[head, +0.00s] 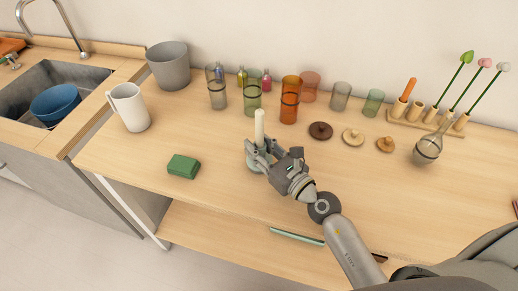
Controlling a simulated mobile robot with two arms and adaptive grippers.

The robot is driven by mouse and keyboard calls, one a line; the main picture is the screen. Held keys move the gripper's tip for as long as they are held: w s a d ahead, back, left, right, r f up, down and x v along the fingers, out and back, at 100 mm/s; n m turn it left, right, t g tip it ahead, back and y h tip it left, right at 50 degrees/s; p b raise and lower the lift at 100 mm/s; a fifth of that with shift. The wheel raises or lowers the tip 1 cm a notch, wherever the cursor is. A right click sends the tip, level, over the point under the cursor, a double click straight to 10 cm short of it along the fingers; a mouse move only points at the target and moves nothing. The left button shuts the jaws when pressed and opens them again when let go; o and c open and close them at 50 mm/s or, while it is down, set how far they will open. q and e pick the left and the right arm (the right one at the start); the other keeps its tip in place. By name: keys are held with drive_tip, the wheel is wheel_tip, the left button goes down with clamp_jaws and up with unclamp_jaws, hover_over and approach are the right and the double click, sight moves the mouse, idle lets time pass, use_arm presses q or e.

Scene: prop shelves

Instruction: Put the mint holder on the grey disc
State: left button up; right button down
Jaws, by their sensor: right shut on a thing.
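My right gripper (261,156) is shut around the mint holder (254,166), a small grey-green piece mostly hidden by the fingers, near the middle of the wooden counter. A cream candle (259,126) stands upright above the fingers, seemingly in the holder. I cannot tell whether the holder touches the counter. I cannot make out a grey disc; the gripper and arm may hide it. My left gripper is not in view.
Behind the gripper stand a green glass (252,97), a grey glass (217,92) and an orange glass (290,99). A brown lid (320,131) lies to the right. A green block (183,166) and white mug (129,107) are left. Counter between block and gripper is clear.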

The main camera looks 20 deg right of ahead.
drive_tip(key=shift+r, duration=0.1)
drive_tip(key=c, duration=1.1)
unclamp_jaws()
drive_tip(key=shift+f, duration=0.2)
